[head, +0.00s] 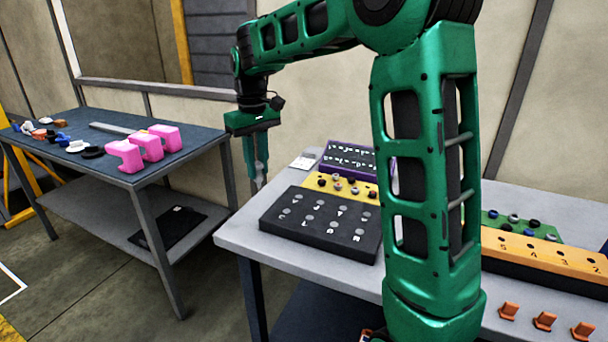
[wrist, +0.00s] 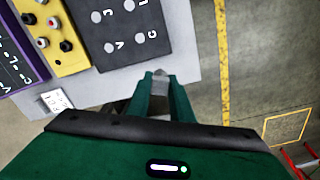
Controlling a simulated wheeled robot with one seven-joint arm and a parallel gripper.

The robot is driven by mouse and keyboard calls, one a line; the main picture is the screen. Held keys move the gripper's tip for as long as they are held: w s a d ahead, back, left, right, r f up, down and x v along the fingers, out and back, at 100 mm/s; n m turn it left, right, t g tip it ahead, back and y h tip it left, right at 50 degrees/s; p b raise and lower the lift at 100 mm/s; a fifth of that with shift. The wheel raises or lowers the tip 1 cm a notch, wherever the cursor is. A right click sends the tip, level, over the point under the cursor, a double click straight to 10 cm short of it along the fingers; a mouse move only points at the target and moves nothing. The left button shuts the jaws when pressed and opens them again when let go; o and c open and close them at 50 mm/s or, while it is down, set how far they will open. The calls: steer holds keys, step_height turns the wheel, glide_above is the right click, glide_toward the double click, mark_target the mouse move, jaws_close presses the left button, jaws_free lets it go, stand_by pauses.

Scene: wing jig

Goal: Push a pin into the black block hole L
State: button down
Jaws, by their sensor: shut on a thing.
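The black block (head: 320,226) lies on the grey table in the head view, with rows of round grey spots and white letters on top. The letter L is in its front row, second from the left. In the wrist view the black block (wrist: 128,62) lies beyond the fingertips, with L at the top edge. The pin is clear of the holes.
Behind the black block are a yellow block (head: 357,199) with several pins and a purple block (head: 382,160). A white card (head: 303,163) lies beside them. To the right are an orange block (head: 550,252) and orange pieces (head: 545,321). A separate table with pink blocks (head: 146,148) stands left.

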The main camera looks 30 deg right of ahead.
steer(key=s+d+n, duration=0.2)
steer(key=s+d, duration=0.8)
step_height(320, 180, down, 7)
steer(key=shift+w, duration=0.25)
steer(key=shift+f, duration=0.2)
stand_by(0.4)
steer(key=shift+f, duration=1.2)
steer(key=c, duration=1.5)
jaws_free()
